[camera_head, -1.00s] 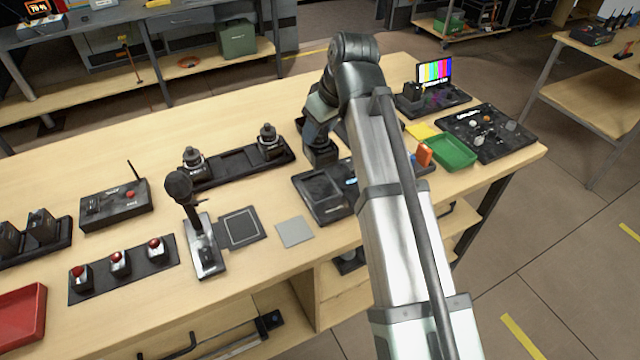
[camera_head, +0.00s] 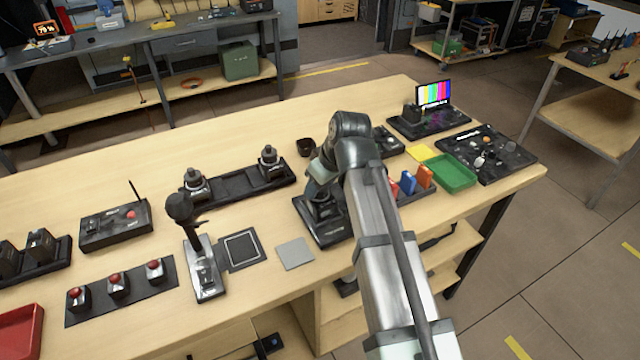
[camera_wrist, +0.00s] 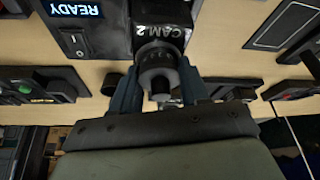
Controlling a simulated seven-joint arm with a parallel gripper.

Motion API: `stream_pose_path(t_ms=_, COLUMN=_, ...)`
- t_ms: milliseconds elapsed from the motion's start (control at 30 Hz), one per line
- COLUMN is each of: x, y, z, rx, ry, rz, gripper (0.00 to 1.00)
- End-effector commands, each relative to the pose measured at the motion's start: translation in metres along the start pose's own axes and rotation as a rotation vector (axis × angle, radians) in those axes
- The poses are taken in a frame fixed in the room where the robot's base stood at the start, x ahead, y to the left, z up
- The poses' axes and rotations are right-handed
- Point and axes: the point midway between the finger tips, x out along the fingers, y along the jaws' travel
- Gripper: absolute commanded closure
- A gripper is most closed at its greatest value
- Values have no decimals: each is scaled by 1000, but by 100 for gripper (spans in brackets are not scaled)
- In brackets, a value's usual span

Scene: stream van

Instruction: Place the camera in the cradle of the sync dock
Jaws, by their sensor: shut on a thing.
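The camera (camera_wrist: 162,18), a dark body marked CAM-2 with a round lens barrel, is between the fingers of my gripper (camera_wrist: 160,85), which is shut on it. In the head view my gripper (camera_head: 322,188) points down over the black sync dock (camera_head: 322,238), with the dark camera (camera_head: 322,208) beneath it. In the wrist view the dock's lit READY panel and switch (camera_wrist: 75,38) lie right beside the camera. The cradle is covered by the camera and gripper. I cannot tell whether the camera rests on its floor.
Left of the dock are a grey square pad (camera_head: 295,253), a black framed mat (camera_head: 240,250) and an upright joystick-like stand (camera_head: 182,210). A black rail (camera_head: 235,183) with two knobbed devices lies behind. Upright coloured cards (camera_head: 409,183) and a green tray (camera_head: 455,175) are to the right.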

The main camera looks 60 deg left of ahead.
Motion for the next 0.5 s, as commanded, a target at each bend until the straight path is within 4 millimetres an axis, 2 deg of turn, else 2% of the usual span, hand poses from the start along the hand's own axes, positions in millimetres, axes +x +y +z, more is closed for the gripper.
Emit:
stream_pose_path(t_ms=367, x=3, y=0, z=1, rx=0, ry=1, rz=0, gripper=100)
stream_pose_path(t_ms=400, x=4, y=0, z=2, rx=0, ry=0, rz=0, gripper=54)
stream_pose_path(t_ms=500, x=3, y=0, z=1, rx=0, ry=0, rz=0, gripper=45)
